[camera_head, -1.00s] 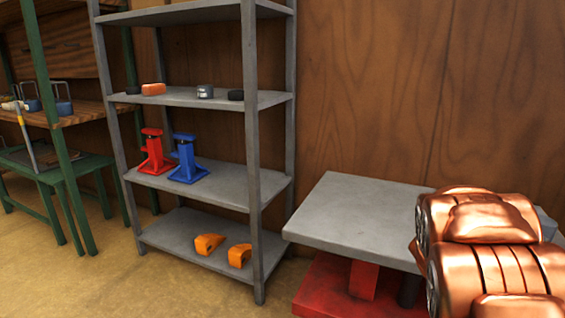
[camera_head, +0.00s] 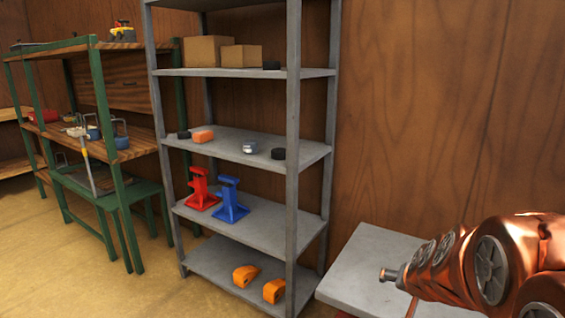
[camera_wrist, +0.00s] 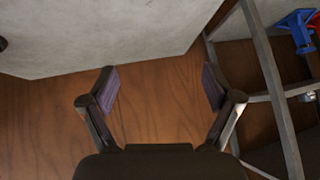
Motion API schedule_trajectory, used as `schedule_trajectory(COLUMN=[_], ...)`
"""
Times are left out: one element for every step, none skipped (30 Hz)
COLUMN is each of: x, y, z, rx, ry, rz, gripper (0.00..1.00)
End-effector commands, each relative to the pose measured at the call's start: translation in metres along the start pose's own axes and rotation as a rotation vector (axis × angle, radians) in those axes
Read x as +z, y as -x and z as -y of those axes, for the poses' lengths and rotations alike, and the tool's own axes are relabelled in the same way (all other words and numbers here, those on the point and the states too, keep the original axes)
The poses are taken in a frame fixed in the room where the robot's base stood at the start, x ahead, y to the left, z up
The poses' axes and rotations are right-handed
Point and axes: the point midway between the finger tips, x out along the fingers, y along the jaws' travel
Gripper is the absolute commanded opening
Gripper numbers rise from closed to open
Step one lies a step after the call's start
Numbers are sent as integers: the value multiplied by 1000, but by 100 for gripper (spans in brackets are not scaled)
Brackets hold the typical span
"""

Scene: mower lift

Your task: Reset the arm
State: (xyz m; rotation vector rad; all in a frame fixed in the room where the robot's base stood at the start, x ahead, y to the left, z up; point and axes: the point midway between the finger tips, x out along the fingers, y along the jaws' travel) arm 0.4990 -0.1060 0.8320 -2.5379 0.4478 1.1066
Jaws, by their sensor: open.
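My copper arm (camera_head: 500,265) reaches in from the lower right of the head view, over the grey lift tabletop (camera_head: 365,262). I cannot make out my gripper's fingers in that view. In the wrist view my gripper (camera_wrist: 162,88) is open, its two dark fingers spread wide with nothing between them. Beyond the fingers are the brown wood wall and the pale grey tabletop (camera_wrist: 100,35), which fills the top. The fingers appear clear of both.
A grey metal shelf (camera_head: 250,142) stands left of the lift, holding a red jack stand (camera_head: 201,190), a blue jack stand (camera_head: 229,200), orange wedges (camera_head: 245,275) and cardboard boxes (camera_head: 206,51). A green-framed workbench (camera_head: 108,145) stands further left. The floor before them is clear.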

Motion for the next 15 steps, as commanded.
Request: schedule_trajectory(x=[0, 7, 16, 22, 29, 38, 44, 51, 59, 66, 72, 79, 84, 90, 97], y=[26, 36, 49, 60, 70, 85, 96, 108, 123, 135, 147, 164, 176, 189, 206], z=[15, 21, 29, 34, 38, 43, 46, 48, 50, 51, 52, 52, 51, 50, 48], rx=[-25, -37, -51, -61, -69, -78, -84, -88, -91, -93, -93, -92, -90, -86, -80], ry=[27, 43, 66, 82, 98, 123, 140, 157, 180, 198, 217, 240, 257, 276, 299], rz=[49, 82, 129, 161, 194, 238, 272, 307, 351, 386, 416, 461, 491, 526, 567], gripper=[89, 89, 89, 89, 89, 89, 89, 89, 89, 89, 89, 89, 89, 89, 89])
